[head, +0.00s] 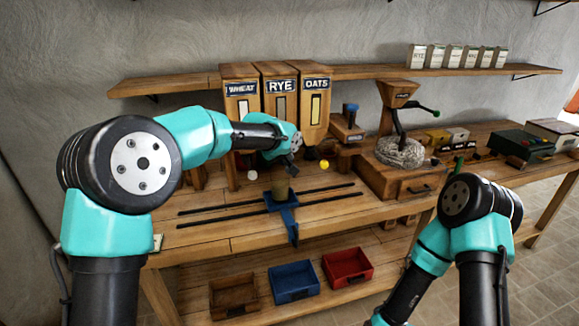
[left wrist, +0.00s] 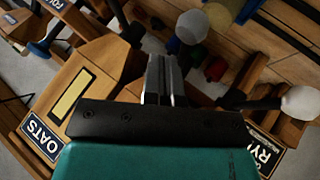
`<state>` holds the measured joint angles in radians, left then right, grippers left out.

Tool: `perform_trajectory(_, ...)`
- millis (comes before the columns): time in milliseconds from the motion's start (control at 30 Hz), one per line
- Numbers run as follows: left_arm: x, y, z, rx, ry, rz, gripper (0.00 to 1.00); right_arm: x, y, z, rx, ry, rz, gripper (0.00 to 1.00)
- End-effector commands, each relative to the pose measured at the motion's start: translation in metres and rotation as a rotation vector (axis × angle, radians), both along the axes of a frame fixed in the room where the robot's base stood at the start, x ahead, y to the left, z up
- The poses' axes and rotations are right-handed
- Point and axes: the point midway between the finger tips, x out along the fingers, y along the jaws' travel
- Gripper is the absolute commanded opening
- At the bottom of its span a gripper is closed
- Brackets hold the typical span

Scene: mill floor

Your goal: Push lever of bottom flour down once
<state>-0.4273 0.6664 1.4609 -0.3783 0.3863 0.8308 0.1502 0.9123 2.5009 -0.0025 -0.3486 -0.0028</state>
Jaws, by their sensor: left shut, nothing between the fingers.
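Three wooden flour dispensers stand side by side in the head view: WHEAT (head: 241,99), RYE (head: 280,104) and OATS (head: 314,103). None is visibly lower than the others. A white knob (head: 252,175) shows below WHEAT and a yellow knob (head: 324,164) below OATS; my left arm hides the area under RYE. My left gripper (head: 292,164) is shut and empty in front of the dispensers' lower part. In the left wrist view its fingers (left wrist: 164,82) are together, between the OATS label (left wrist: 40,138) and the RYE label (left wrist: 265,150). A pale knob (left wrist: 300,102) is at right.
A tan cup (head: 281,187) stands on a blue carriage (head: 287,217) across dark rails. A mill (head: 398,94) with a stone bowl (head: 399,152) stands right. Wooden, blue (head: 293,282) and red (head: 347,267) bins sit below. My right arm (head: 480,210) is at lower right, its gripper out of view.

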Motion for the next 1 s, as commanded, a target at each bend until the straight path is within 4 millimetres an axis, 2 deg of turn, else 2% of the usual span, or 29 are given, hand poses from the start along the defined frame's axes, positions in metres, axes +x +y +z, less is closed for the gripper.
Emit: perform_trajectory(1000,-0.0001,0.0,-0.0085,0.0,0.0,0.0,0.0,0.0,0.0,0.0,0.0,0.0,0.0,0.43)
